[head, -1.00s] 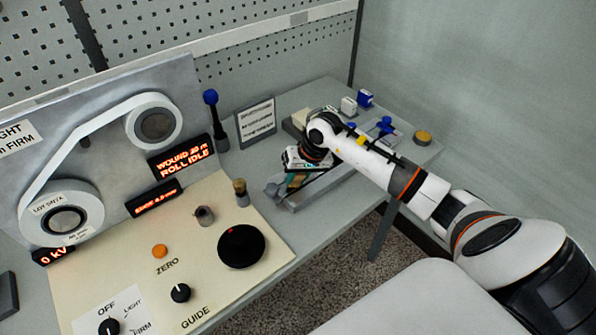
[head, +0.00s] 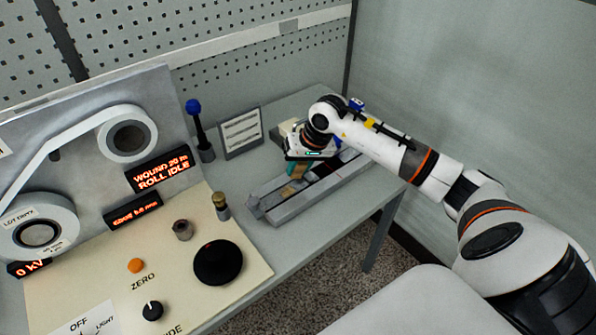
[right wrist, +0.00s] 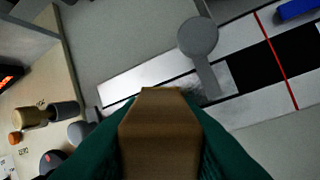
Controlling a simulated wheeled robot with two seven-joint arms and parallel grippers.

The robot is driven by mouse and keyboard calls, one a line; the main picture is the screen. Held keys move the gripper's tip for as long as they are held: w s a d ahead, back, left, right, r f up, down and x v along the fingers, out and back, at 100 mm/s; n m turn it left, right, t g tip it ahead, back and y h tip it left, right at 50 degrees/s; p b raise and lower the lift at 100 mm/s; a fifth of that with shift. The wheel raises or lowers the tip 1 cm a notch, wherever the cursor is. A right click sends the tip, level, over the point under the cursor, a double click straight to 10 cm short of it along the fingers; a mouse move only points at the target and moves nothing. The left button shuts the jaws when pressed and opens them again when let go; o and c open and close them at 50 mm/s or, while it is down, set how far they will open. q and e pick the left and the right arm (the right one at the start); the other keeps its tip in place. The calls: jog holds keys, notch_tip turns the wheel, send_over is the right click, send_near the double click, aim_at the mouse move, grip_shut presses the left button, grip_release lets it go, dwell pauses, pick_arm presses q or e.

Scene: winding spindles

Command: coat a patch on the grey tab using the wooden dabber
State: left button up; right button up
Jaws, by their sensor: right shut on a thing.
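My right gripper (head: 294,172) has dark green fingers and is over the long grey tray on the table. It is shut on a brown wooden block, the wooden dabber (right wrist: 160,130), which fills the lower middle of the right wrist view. The grey tab (right wrist: 197,38) has a round end and a narrow stem. It lies just beyond the dabber, with its stem reaching over the tray's strip. I cannot tell whether dabber and tab touch. In the head view the arm and gripper hide the tab. My left gripper is not in view.
The grey tray (head: 275,212) holds a black section crossed by a red line (right wrist: 277,60). A sign stand (head: 241,132) and a blue-topped post (head: 200,130) stand behind. At left is a cream panel (head: 110,265) with a black knob (head: 218,262) and a brass-topped post (head: 221,206).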

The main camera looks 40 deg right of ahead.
jog(key=shift+r, duration=0.55)
jog(key=shift+d+r+p, duration=0.25)
jog(key=shift+r+p, duration=0.15)
jog(key=shift+r, duration=0.3)
jog(key=shift+a+r, duration=0.1)
jog(key=shift+r, duration=0.5)
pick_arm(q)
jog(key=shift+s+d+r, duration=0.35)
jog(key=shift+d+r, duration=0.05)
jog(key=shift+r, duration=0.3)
pick_arm(e)
jog(key=shift+f, duration=0.1)
jog(key=shift+f+b, duration=0.55)
jog(key=shift+b, duration=0.15)
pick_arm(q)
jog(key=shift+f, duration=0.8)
pick_arm(e)
jog(key=shift+r, duration=0.1)
